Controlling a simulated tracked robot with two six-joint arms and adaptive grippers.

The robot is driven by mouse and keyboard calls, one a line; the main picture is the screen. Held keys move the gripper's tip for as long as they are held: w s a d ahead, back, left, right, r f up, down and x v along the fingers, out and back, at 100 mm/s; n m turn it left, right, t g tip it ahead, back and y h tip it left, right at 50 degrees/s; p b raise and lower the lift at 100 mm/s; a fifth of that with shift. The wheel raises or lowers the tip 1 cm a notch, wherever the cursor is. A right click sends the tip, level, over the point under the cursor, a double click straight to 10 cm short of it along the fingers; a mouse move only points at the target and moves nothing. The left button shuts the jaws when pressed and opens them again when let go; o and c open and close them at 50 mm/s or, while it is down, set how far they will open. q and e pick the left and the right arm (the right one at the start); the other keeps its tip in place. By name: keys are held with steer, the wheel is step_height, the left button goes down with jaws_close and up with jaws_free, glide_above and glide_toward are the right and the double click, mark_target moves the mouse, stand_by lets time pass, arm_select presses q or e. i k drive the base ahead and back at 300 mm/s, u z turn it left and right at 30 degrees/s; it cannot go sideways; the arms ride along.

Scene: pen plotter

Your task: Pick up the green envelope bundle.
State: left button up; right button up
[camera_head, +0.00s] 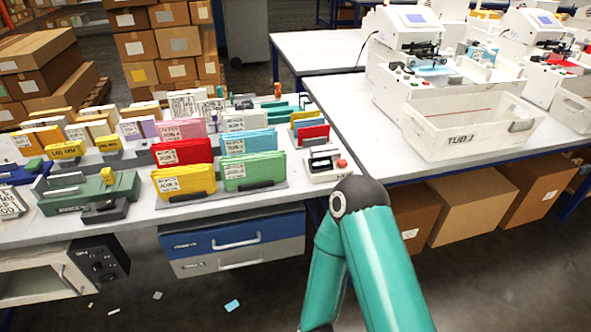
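The green envelope bundle (254,169) stands upright in a dark holder at the front of the left table, with a white label on its upper left. A yellow bundle (184,181) stands to its left, a red one (181,151) is behind left, and a light blue one (248,142) is directly behind it. A teal arm of mine, bent at a dark joint, rises from the bottom edge to the right of the bundle, apart from it. Neither of my grippers shows, so their state is hidden.
A small white device with a red button (325,164) stands right of the green bundle. Pen plotters (412,62) and a white tub (466,122) occupy the right table. Cardboard boxes (472,204) sit beneath it.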

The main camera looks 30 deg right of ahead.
mark_target(238, 171)
steer(key=z, duration=0.2)
steer(key=i, duration=1)
steer(key=u, duration=0.05)
